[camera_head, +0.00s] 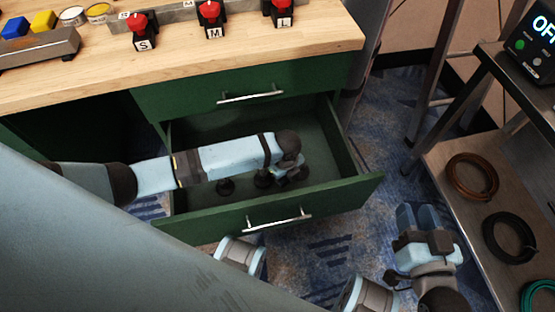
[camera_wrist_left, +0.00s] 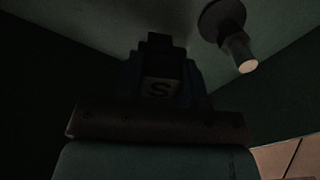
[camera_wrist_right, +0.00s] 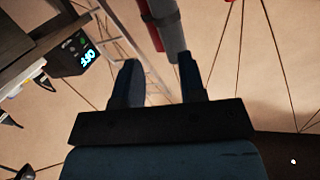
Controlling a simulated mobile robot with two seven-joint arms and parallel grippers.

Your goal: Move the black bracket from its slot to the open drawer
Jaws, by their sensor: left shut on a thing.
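My left arm reaches into the open green drawer (camera_head: 350,165). The left gripper (camera_head: 297,170) is low inside it, partly hidden by its own wrist. That view is very dark, so I cannot tell whether the bracket touches the drawer floor. My right gripper (camera_head: 415,220) is outside the drawer, at the lower right. Its two fingers stand apart and empty in the right wrist view (camera_wrist_right: 158,85).
The wooden counter (camera_head: 180,65) carries red-topped pieces labelled S (camera_head: 142,35), M (camera_head: 211,18) and L (camera_head: 283,10). A cart (camera_head: 455,225) with cable coils stands at right.

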